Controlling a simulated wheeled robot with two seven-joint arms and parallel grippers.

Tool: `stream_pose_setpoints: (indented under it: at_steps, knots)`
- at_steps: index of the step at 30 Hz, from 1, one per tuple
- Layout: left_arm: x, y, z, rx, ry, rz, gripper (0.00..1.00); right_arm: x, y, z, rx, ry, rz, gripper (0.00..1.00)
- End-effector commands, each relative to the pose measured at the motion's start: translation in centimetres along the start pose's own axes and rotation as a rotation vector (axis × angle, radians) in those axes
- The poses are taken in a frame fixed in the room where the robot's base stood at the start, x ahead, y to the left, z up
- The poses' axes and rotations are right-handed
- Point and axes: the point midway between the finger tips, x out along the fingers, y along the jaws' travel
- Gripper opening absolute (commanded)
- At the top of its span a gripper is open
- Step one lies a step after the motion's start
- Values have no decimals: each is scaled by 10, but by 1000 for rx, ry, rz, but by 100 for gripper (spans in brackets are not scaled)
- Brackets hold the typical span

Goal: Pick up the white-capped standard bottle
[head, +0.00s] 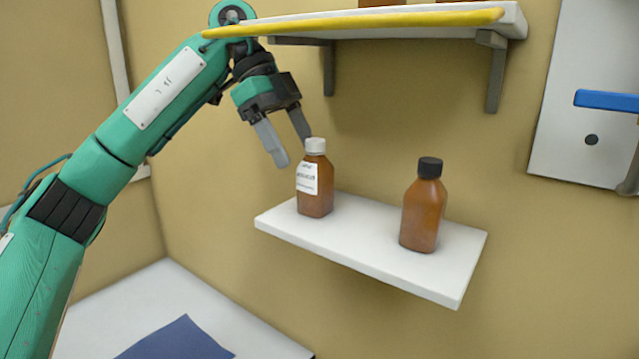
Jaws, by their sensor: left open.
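The white-capped standard bottle (317,203) is brown with a white label and stands upright at the left end of a small white wall shelf (370,253). My left gripper (292,152) is open, with its two grey fingers pointing down just above and to the left of the white cap. It holds nothing. From this view I cannot tell whether a finger touches the cap. My right gripper is not in view.
A black-capped brown bottle (423,212) stands on the right half of the same shelf. A higher shelf (420,28) with a yellow front edge is close above my left wrist. A white surface with a dark blue item (178,341) lies below left. A blue handle (606,101) is at right.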

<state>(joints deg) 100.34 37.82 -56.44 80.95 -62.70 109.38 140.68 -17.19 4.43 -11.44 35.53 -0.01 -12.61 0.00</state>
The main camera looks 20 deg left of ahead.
Motion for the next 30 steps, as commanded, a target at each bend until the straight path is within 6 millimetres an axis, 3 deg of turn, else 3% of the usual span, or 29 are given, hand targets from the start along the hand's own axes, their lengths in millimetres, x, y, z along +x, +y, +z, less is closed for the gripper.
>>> stream_pose_setpoints:
  at_steps: [13, 22, 30]
  knots:
    - [54, 4, -6, 2, 3, 4, 73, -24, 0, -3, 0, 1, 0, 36]
    - [60, 4, -5, 2, 4, 2, 73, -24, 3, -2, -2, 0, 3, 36]
    - [60, 4, -5, 2, 4, 2, 22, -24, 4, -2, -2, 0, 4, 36]
